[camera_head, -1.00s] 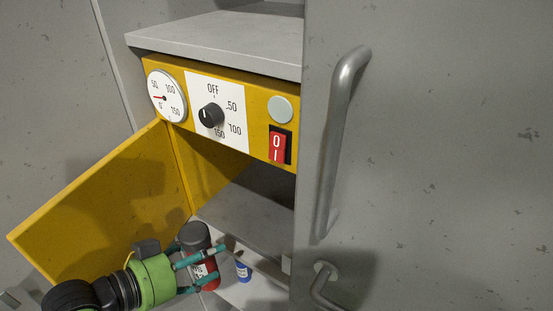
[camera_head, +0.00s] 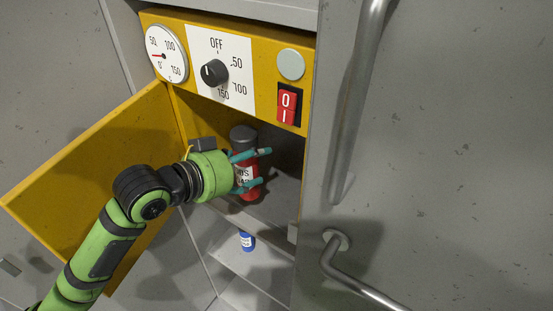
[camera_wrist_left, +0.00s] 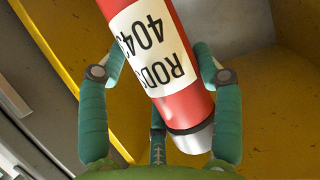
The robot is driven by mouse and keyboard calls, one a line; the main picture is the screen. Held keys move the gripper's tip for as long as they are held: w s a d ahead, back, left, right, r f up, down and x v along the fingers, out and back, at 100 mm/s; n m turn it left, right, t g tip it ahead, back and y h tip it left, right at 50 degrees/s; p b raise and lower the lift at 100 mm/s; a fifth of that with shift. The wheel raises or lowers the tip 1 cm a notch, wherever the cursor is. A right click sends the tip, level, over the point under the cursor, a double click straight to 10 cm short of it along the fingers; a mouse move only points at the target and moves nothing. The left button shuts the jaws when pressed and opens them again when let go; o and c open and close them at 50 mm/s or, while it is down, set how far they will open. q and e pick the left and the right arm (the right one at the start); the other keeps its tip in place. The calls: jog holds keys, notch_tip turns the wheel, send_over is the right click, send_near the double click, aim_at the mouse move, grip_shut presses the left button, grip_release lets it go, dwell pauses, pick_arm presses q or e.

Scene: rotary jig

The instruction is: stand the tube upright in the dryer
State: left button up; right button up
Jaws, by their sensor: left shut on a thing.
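The red tube (camera_head: 249,188) with a dark grey cap and a white label is held by my left gripper (camera_head: 256,169). Its teal fingers are shut around the tube's middle, and the tube stands nearly upright in the head view. The tube (camera_wrist_left: 165,50) also shows in the left wrist view, with its label and grey end between the fingers. The dryer (camera_head: 270,85) is a yellow-fronted box with its door (camera_head: 90,165) swung open to the left. The tube is at the dryer's opening; whether it touches the dryer floor cannot be told. My right gripper is not in view.
The dryer front carries a gauge (camera_head: 166,54), a black knob (camera_head: 214,73) and a red switch (camera_head: 287,104). A small blue container (camera_head: 247,241) stands below the opening. A grey door with a metal handle (camera_head: 345,130) blocks the right side.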

pick_arm(q)
jog(key=w+d+p, duration=0.2)
jog(key=w+d, duration=0.3)
jog(key=w, duration=0.2)
notch_tip(320, 180, down, 7)
jog(key=p, duration=0.1)
jog(key=shift+w, duration=0.4)
jog(key=shift+f, duration=0.1)
jog(key=o, duration=1.4)
jog(key=shift+f, duration=0.1)
jog(key=shift+o, duration=0.2)
